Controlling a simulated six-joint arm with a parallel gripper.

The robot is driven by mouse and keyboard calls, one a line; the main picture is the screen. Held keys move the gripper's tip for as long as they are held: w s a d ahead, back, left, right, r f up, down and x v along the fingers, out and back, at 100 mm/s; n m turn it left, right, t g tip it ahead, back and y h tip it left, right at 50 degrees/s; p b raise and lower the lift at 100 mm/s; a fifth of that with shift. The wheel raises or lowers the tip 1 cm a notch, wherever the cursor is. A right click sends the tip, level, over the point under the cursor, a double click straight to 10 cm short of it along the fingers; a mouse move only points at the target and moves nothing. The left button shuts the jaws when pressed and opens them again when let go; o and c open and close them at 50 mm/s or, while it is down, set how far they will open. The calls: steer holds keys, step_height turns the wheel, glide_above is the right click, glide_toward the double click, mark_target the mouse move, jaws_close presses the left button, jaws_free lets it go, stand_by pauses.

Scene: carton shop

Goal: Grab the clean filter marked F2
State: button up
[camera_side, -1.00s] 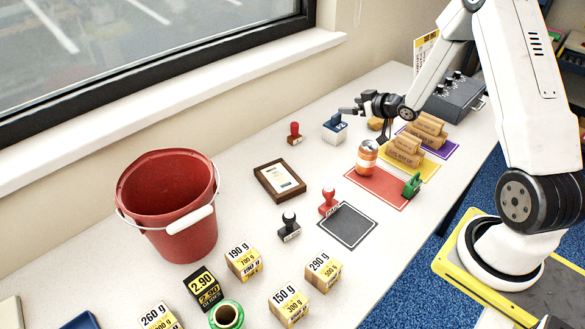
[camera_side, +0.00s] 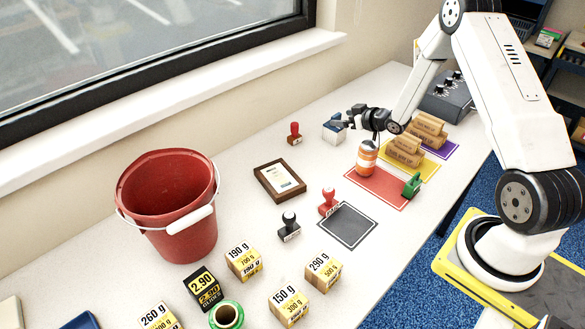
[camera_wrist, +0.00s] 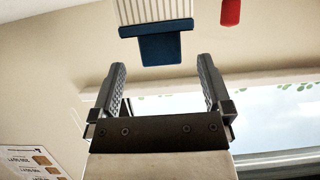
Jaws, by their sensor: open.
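A white pleated filter with a blue top (camera_side: 332,134) stands on the white table towards the back, near the wall. Its marking cannot be read now. My gripper (camera_side: 346,119) is beside it in the side view and covers part of its blue top. In the wrist view the filter's blue end with a tab (camera_wrist: 160,48) lies just past the fingertips, roughly centred between them. My gripper (camera_wrist: 160,75) is open, with nothing between its fingers.
A red-handled stamp (camera_side: 294,133) stands left of the filter. An orange-and-white can (camera_side: 367,158) stands on a red mat (camera_side: 372,187) below my wrist. Cardboard-brown stamped blocks (camera_side: 406,151) stand to the right. A red bucket (camera_side: 168,200) is at the left.

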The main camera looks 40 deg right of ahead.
mark_target(338, 117)
steer(key=shift+w+f, duration=0.1)
steer(key=shift+w, duration=0.05)
steer(key=shift+x, duration=2.5)
jaws_close()
step_height(338, 117, up, 10)
steer(key=shift+a, duration=0.1)
